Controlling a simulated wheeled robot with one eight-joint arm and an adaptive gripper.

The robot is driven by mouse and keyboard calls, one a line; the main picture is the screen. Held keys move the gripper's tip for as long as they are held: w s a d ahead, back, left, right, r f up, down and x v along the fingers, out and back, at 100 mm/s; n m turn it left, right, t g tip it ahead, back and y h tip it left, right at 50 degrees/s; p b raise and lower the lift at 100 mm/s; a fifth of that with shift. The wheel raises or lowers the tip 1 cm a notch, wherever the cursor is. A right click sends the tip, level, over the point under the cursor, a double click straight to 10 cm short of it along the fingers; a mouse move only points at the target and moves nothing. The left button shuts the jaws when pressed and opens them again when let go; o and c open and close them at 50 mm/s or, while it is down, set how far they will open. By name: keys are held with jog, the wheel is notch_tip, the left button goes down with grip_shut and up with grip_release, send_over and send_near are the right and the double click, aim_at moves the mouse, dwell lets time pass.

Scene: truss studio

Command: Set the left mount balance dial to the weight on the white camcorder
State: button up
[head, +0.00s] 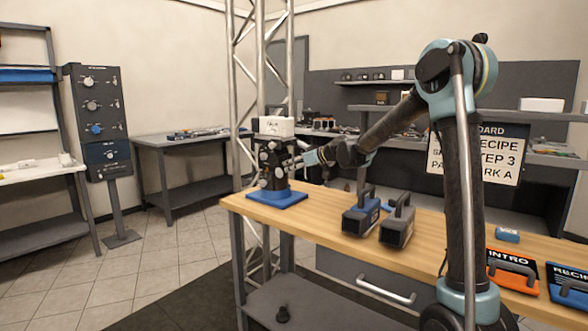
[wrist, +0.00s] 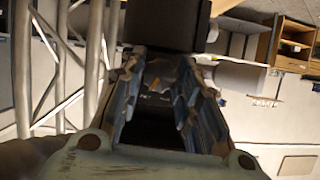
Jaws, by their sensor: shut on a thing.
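The white camcorder (head: 273,127) sits on top of the black left mount (head: 271,168), at the left end of the wooden bench. Dark marks show on its side, too small to read. The mount has several grey knobs and stands on a blue base (head: 277,197). My gripper (head: 303,160) reaches in from the right at the mount's right side, shut on what appears to be its balance dial. In the wrist view the fingers (wrist: 158,100) close around a dark part below a large black block. The dial's scale and setting are hidden.
A dark dial panel (head: 95,105) stands at far left. A sign (head: 478,155) stands behind my arm.

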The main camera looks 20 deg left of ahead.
jog(key=shift+w+r, duration=0.1)
jog(key=shift+w, duration=0.05)
dwell(0.4)
jog(key=o, duration=1.1)
jog(key=shift+c, duration=0.2)
jog(key=v, duration=1.2)
jog(key=shift+w, duration=0.1)
